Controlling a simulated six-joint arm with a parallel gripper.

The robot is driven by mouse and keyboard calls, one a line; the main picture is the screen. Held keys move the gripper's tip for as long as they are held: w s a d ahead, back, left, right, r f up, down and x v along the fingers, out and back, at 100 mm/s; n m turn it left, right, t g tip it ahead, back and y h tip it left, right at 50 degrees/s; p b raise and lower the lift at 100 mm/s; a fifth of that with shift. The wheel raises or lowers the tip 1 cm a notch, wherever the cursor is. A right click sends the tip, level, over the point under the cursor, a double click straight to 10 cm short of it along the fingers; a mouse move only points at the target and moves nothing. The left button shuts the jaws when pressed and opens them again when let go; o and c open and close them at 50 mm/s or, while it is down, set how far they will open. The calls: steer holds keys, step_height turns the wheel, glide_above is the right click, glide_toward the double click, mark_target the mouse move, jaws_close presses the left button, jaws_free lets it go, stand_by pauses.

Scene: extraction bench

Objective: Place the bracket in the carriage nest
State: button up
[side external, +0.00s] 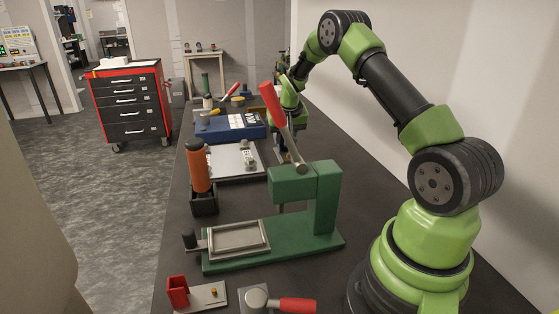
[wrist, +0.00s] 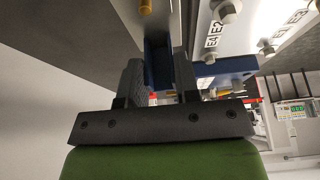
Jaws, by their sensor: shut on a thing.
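The green arbor press (side external: 315,200) stands on the bench with its red lever raised. Its carriage nest (side external: 238,238), a shallow pale rectangular frame, sits at the left of the press base and looks empty. My gripper (side external: 287,150) is behind the press, partly hidden by the lever and press head. In the wrist view my gripper (wrist: 160,62) has its two dark fingers closed around a dark blue piece, which appears to be the bracket (wrist: 156,52). Its full shape is hidden, and its contact with anything below cannot be told.
A pale plate with bolts (side external: 230,160) and a blue box (side external: 230,128) lie beyond the press. An orange-handled tool (side external: 200,170) stands in a black holder left of it. A red block on a plate (side external: 178,291) and a red-handled clamp (side external: 296,305) are in front.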

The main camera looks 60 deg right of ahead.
mark_target(285, 154)
step_height(285, 154, down, 8)
steer(key=shift+r, duration=0.15)
stand_by(0.4)
steer(key=o, duration=1)
steer(key=v, duration=1.1)
steer(key=shift+r, duration=0.1)
steer(key=shift+o, duration=0.9)
steer(key=shift+s+a+r, duration=0.15)
steer(key=shift+r, duration=0.2)
